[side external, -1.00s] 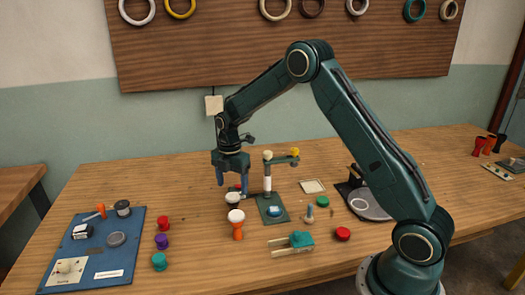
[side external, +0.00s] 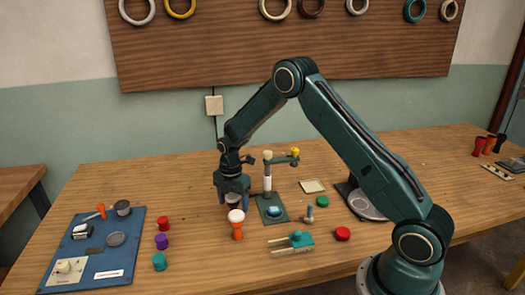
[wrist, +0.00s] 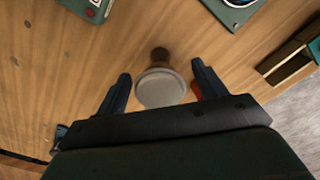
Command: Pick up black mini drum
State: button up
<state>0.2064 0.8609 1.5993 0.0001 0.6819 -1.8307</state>
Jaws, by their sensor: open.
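The black mini drum (wrist: 160,89) stands between my fingers in the wrist view, its round pale grey head toward the camera and a dark foot showing beyond it. My gripper (wrist: 160,76) is open, with one finger on each side of the drum and a gap on both sides. In the side view my gripper (side external: 234,202) points down around the drum (side external: 236,199), which is partly hidden by the fingers. An orange drum with a white head (side external: 237,226) stands close in front of the gripper.
A lamp-like stand on a teal base (side external: 272,208) is just right of the gripper. A blue board (side external: 97,250) with several items lies left, with red (side external: 163,222), purple (side external: 161,241) and teal (side external: 160,261) pieces beside it. A wooden-pronged teal piece (side external: 293,243) lies front right.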

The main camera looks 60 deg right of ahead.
jog(key=shift+f, duration=0.45)
jog(key=c, duration=1.1)
jog(key=shift+o, duration=0.2)
jog(key=shift+r, duration=0.2)
notch_tip(320, 180, up, 20)
jog(key=shift+f, duration=0.15)
